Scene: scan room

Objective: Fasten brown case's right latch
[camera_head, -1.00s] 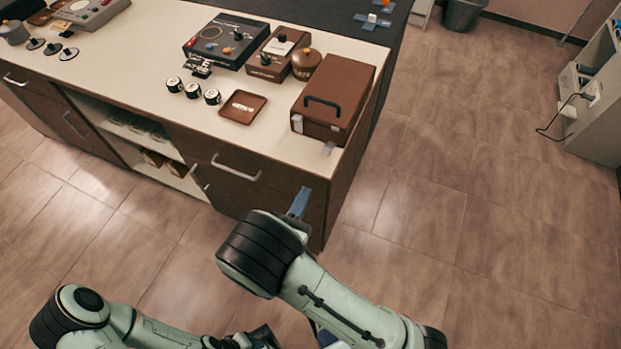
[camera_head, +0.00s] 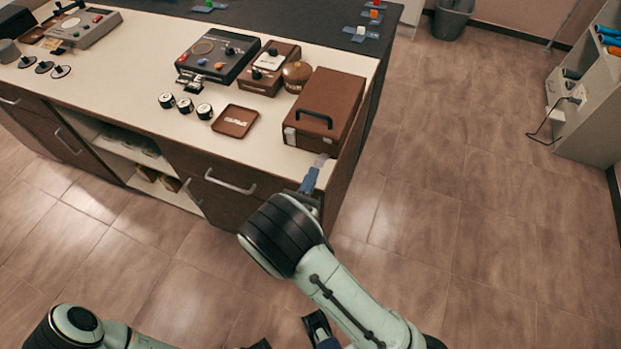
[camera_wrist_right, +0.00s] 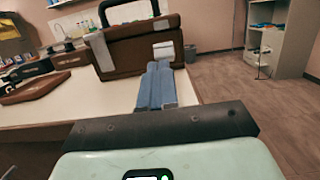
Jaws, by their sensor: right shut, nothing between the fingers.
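The brown case (camera_head: 325,108) stands upright at the right end of the counter, its black handle facing me. Its left latch (camera_wrist_right: 101,53) is a pale strip lying against the front. At the right latch, a pale plate (camera_wrist_right: 164,50) shows on the case front, and a light flap (camera_head: 321,160) sticks out low towards me in the head view. My right gripper (camera_head: 309,178) is shut and empty, its blue fingertips (camera_wrist_right: 157,72) just in front of the right latch. Contact cannot be told. My left arm (camera_head: 78,328) is low at the left; its jaws are not clear.
A brown tray (camera_head: 235,121), several small round black-and-white pots (camera_head: 185,104), a round brown pot (camera_head: 296,74) and a dark device (camera_head: 218,62) stand left of the case. The counter's right edge is close to the case. Open floor lies right.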

